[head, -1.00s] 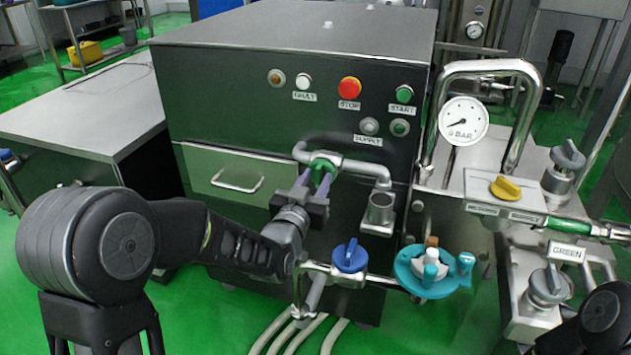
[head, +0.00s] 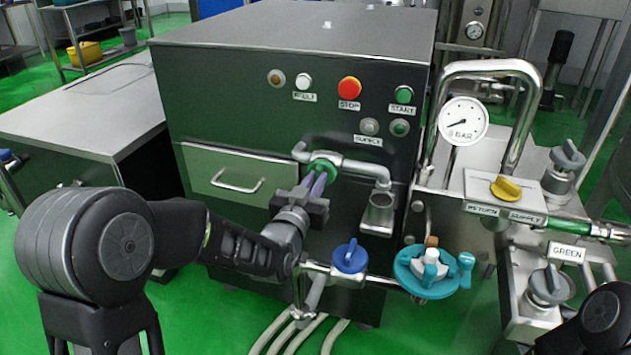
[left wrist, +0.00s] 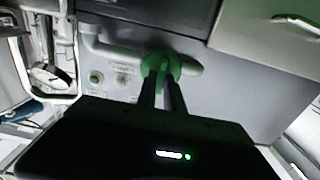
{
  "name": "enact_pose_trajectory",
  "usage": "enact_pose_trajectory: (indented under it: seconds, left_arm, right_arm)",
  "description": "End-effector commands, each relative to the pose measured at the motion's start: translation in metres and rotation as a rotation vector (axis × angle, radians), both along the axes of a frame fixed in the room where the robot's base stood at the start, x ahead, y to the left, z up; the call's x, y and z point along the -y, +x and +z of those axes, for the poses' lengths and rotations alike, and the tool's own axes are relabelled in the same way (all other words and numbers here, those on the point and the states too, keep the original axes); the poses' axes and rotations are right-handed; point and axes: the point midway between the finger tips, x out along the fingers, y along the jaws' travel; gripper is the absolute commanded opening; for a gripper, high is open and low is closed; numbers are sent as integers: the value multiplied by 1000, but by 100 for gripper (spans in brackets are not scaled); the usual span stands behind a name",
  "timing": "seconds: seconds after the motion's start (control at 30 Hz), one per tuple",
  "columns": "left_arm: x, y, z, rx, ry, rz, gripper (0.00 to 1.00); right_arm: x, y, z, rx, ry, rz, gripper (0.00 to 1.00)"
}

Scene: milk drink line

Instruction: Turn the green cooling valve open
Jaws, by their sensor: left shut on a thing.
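The green cooling valve (head: 325,166) sits on the metal pipe on the front of the dark machine. My left gripper (head: 319,183) is shut on its handle, with the fingers partly covering it. In the left wrist view the green valve (left wrist: 160,66) shows between and behind the tips of my left gripper (left wrist: 163,82). The exact angle of the handle is hard to tell. My right gripper is not in view; only a dark part of my arm shows at the lower right.
A yellow valve (head: 507,188) and a pressure gauge (head: 463,121) stand at the right. A drawer with a handle (head: 238,181) is left of the gripper.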

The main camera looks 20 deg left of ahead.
Motion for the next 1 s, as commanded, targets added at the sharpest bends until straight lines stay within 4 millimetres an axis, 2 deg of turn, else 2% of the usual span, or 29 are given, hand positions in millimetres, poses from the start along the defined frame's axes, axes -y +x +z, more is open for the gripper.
enact_pose_trajectory:
  seconds: [0.27, 0.47, 1.0]
  left_arm:
    - [-1, 0, -3, -3, -53, 2, 0]
    - [-2, 0, -5, -9, -155, 1, 0]
    - [-4, 0, -9, -39, -630, 0, 0]
  right_arm:
    - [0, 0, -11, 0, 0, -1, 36]
    - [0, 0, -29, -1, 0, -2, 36]
    - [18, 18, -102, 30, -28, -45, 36]
